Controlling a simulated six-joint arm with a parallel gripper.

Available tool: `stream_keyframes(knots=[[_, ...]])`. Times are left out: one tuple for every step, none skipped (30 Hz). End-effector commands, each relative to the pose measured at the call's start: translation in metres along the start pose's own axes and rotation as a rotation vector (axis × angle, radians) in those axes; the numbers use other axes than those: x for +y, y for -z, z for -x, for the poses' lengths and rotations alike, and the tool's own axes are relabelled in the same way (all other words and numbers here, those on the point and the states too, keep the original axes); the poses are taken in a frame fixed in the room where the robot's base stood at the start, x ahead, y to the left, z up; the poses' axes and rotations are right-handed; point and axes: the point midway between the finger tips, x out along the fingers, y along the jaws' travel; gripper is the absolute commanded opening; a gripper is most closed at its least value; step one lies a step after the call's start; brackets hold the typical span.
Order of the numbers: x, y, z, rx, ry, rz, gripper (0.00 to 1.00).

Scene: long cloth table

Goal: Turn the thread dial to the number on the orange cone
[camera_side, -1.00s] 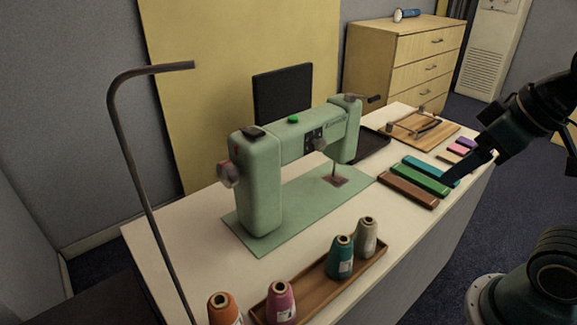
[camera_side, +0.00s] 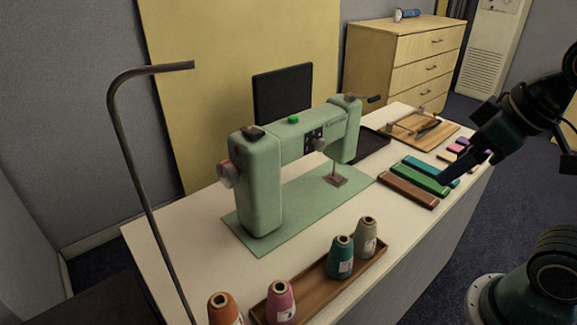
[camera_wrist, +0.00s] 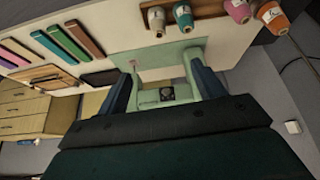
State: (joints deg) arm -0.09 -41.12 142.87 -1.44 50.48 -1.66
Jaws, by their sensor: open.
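The pale green sewing machine (camera_side: 262,190) stands upright on the table. A round grey knob (camera_side: 320,144) sits beside a dark panel (camera_side: 309,136) on the front of its arm; I cannot read any numbers there. The orange cone (camera_side: 224,309) stands at the near left, cut by the frame's bottom edge; its white label is too small to read. It also shows at the top right of the wrist view (camera_wrist: 273,17). My gripper (camera_side: 444,180) is open and empty, above the coloured bars and right of the machine. In the wrist view its fingers (camera_wrist: 160,72) frame the machine.
A wooden tray (camera_side: 325,291) holds pink, teal and grey cones before the machine. Several coloured bars (camera_side: 408,189) and a wooden board (camera_side: 422,131) lie at right. A bent metal stand (camera_side: 133,150) rises at left. Bare table lies between tray and machine.

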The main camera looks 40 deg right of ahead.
Motion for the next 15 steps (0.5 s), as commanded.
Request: stream_keyframes(knots=[[-0.003, 0.004, -0.003, -0.006, 0.01, 0.027, 0.68], [-0.005, 0.006, -0.005, -0.009, 0.017, 0.046, 0.68], [-0.008, 0.009, -0.009, -0.014, 0.029, 0.076, 0.68], [-0.011, 0.012, -0.011, -0.017, 0.039, 0.101, 0.68], [-0.013, 0.015, -0.015, -0.02, 0.05, 0.127, 0.68], [-0.018, 0.019, -0.019, -0.025, 0.068, 0.165, 0.68], [-0.021, 0.022, -0.023, -0.028, 0.081, 0.196, 0.68], [-0.025, 0.025, -0.026, -0.031, 0.096, 0.226, 0.68], [-0.03, 0.03, -0.032, -0.033, 0.118, 0.268, 0.68], [-0.034, 0.033, -0.036, -0.035, 0.134, 0.3, 0.68], [-0.038, 0.036, -0.04, -0.037, 0.152, 0.332, 0.68], [-0.044, 0.04, -0.045, -0.039, 0.176, 0.373, 0.68], [-0.048, 0.042, -0.05, -0.038, 0.194, 0.403, 0.68], [-0.053, 0.045, -0.054, -0.038, 0.213, 0.434, 0.68], [-0.059, 0.049, -0.059, -0.037, 0.238, 0.472, 0.68]])
